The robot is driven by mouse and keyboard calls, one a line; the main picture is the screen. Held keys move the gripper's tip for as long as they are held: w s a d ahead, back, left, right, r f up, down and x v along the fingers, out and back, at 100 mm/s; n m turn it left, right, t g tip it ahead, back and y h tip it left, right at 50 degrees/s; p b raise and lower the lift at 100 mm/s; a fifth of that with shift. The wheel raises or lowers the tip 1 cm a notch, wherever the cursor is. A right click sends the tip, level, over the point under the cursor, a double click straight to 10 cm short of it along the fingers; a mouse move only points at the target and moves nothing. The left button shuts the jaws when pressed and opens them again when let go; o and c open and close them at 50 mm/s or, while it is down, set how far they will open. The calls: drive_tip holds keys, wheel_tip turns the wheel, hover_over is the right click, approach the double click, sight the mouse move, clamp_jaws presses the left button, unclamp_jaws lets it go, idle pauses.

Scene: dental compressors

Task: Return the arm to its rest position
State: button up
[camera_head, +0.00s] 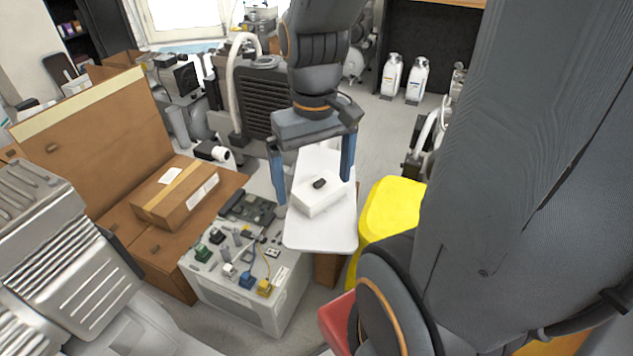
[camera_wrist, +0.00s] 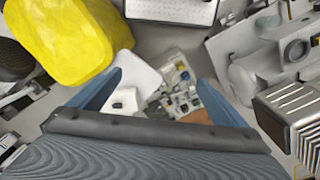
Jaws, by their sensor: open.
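My gripper (camera_head: 313,182) hangs in the middle of the head view with its two blue fingers wide apart. Nothing is between the fingers. Behind and below it is a white board (camera_head: 322,234) bearing a white box with a small black piece on top. In the wrist view my gripper (camera_wrist: 160,92) is also open, and the white board (camera_wrist: 140,74) shows past its fingers. My arm comes down from the top of the head view and also fills much of the right side.
A grey-white unit (camera_head: 235,300) with several small coloured parts on top stands at lower centre. A cardboard box (camera_head: 175,192) sits to the left. A yellow object (camera_head: 392,208) is close right of the board. Compressor machines crowd the back. Some grey floor (camera_head: 385,130) is clear.

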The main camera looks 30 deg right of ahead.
drive_tip(key=shift+s+a+r+m, duration=0.1)
drive_tip(key=shift+s+a+m, duration=0.15)
drive_tip(key=shift+s+m, duration=0.5)
drive_tip(key=shift+s, duration=0.1)
drive_tip(key=a+r+n+p, duration=0.2)
drive_tip(key=a+r+p, duration=0.2)
drive_tip(key=p, duration=0.4)
drive_tip(key=shift+s+a+r, duration=0.3)
drive_tip(key=shift+s+r, duration=0.05)
